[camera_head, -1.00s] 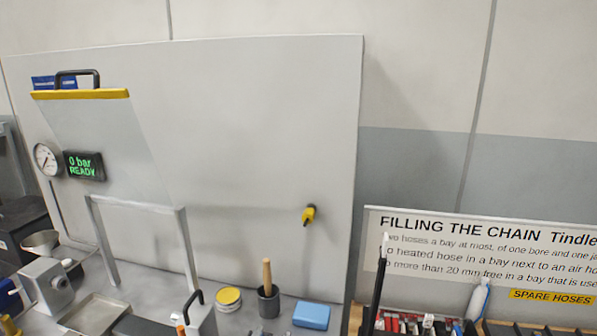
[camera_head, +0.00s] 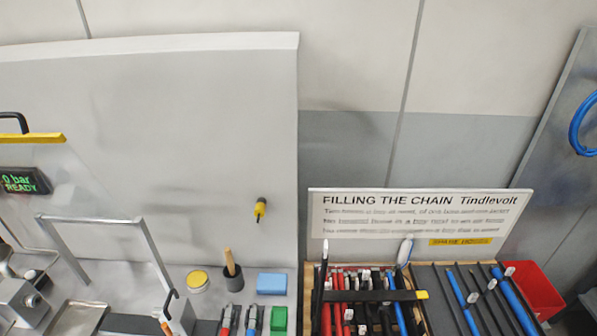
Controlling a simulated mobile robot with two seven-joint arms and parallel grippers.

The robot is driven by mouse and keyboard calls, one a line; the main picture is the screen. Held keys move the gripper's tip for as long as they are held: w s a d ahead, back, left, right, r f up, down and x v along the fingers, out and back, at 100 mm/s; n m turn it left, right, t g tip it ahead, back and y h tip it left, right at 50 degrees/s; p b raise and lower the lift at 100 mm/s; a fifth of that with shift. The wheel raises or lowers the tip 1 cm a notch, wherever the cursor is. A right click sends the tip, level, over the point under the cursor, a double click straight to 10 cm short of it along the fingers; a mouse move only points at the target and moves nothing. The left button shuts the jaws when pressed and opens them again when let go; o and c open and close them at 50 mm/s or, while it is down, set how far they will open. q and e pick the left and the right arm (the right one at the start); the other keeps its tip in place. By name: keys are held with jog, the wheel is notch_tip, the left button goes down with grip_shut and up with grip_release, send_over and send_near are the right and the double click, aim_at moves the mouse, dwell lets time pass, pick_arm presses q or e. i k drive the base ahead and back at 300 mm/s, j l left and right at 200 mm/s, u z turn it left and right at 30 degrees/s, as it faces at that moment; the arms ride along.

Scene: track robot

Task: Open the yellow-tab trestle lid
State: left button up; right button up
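A black bar (camera_head: 375,296) with a yellow tab (camera_head: 422,295) at its right end lies across red, black and blue hoses at the bottom right. The hoses sit in a wooden-edged holder (camera_head: 311,290). The bar looks closed down over the hoses, but its hinge and lower parts are not clear. To its right is a dark grooved section (camera_head: 437,287) with blue and black hoses and white tags. Neither of my grippers is in view.
A sign (camera_head: 420,214) stands behind the hoses. A red bin (camera_head: 535,289) is at right. On the left bench are a metal frame (camera_head: 95,219), a yellow-lidded tin (camera_head: 197,281), a dark cup (camera_head: 232,278), a blue block (camera_head: 271,284) and a raised yellow-edged clear guard (camera_head: 35,138).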

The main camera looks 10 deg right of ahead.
aim_at(397, 295)
jog(key=i+j+z, duration=0.15)
jog(key=z, duration=0.2)
jog(key=i+j+z, duration=0.1)
jog(key=j+z, duration=0.3)
jog(key=i+j+z, duration=0.1)
jog(key=z, duration=0.4)
